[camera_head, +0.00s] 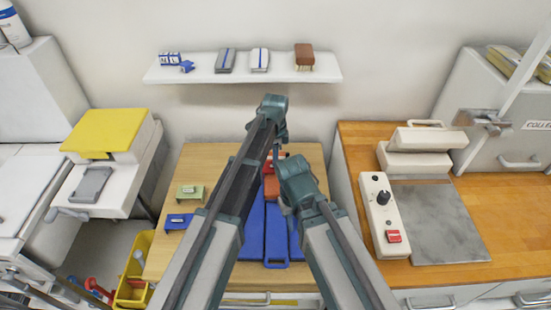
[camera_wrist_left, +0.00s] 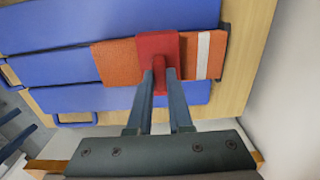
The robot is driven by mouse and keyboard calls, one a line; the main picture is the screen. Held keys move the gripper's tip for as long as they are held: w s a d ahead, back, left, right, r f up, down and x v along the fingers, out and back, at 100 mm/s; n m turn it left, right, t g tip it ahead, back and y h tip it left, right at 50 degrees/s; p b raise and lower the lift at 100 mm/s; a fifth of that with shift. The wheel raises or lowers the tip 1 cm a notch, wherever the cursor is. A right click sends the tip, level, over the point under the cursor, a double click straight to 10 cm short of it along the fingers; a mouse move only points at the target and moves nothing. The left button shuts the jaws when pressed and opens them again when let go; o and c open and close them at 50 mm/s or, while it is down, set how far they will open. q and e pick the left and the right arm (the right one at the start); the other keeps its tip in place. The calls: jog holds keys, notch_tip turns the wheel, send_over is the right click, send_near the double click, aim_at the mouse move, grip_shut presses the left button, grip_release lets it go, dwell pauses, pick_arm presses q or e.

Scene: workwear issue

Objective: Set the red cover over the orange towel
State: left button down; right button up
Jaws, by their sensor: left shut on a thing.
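The red cover (camera_wrist_left: 157,45) is between the fingers of my left gripper (camera_wrist_left: 161,78), which is shut on its raised middle part. The orange towel (camera_wrist_left: 117,62) with a white stripe lies across blue boards, under the red cover in the left wrist view. The cover crosses the towel between its left part and the stripe; I cannot tell whether they touch. In the head view the towel (camera_head: 271,188) and cover are mostly hidden by my arms. My right gripper (camera_head: 292,190) is beside them on the right; its fingers are hidden by its own wrist.
Blue boards (camera_head: 276,240) lie on the wooden table (camera_head: 215,165). Green (camera_head: 189,192) and blue (camera_head: 178,221) small items stand at its left. A wall shelf (camera_head: 215,75) is behind. A counter (camera_head: 470,200) with a control box (camera_head: 381,213) is at the right, a yellow bin (camera_head: 133,290) at lower left.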

pick_arm(q)
jog(key=shift+f+b, duration=0.65)
jog(key=shift+f, duration=0.05)
pick_arm(e)
jog(key=shift+f, duration=0.7)
pick_arm(q)
jog(key=c, duration=0.8)
grip_release()
jog(key=shift+o, duration=0.6)
jog(key=o, duration=0.3)
jog(key=shift+r, duration=0.1)
pick_arm(e)
jog(key=shift+r, duration=0.15)
pick_arm(q)
notch_tip(320, 180, up, 7)
jog(key=p, duration=0.7)
pick_arm(e)
notch_tip(320, 180, up, 7)
